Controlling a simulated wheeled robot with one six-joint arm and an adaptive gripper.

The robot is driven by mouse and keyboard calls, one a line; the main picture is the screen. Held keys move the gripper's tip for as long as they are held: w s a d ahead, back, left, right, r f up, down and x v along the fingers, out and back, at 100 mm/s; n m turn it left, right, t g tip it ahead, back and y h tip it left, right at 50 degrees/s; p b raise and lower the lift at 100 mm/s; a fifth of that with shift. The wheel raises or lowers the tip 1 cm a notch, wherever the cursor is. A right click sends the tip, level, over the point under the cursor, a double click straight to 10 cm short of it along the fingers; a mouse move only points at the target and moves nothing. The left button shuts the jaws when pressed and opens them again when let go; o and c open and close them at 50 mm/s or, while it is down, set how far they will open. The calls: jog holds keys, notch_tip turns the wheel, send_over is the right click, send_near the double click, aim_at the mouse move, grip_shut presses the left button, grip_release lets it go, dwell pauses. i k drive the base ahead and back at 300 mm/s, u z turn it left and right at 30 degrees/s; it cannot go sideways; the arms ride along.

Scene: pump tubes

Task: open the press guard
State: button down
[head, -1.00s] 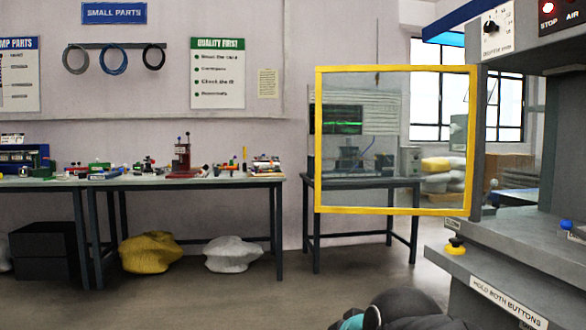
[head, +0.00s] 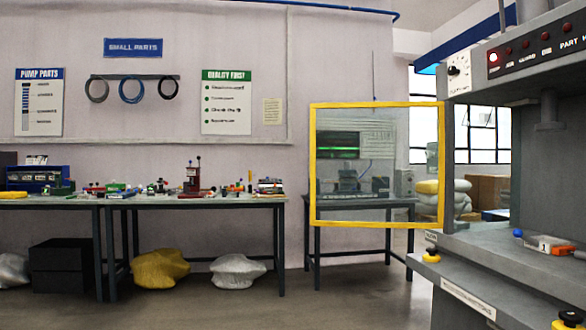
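The press guard (head: 375,224) is a clear panel in a yellow frame. It stands swung out to the left of the grey press (head: 462,250), with its right edge beside the press's left upright. The press's front opening shows uncovered, and I see into its work space. The bench and a screen show through the clear panel. My gripper is not in view, so I cannot see its state or where it is relative to the guard.
A long workbench (head: 150,202) stands along the wall. The floor in front is clear.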

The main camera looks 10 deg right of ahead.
aim_at(441, 104)
jog(key=u, duration=0.65)
jog(key=i, duration=0.85)
jog(key=u, duration=0.6)
jog(key=i, duration=0.85)
jog(key=z, duration=1.05)
jog(key=i, duration=0.8)
jog(key=z, duration=0.9)
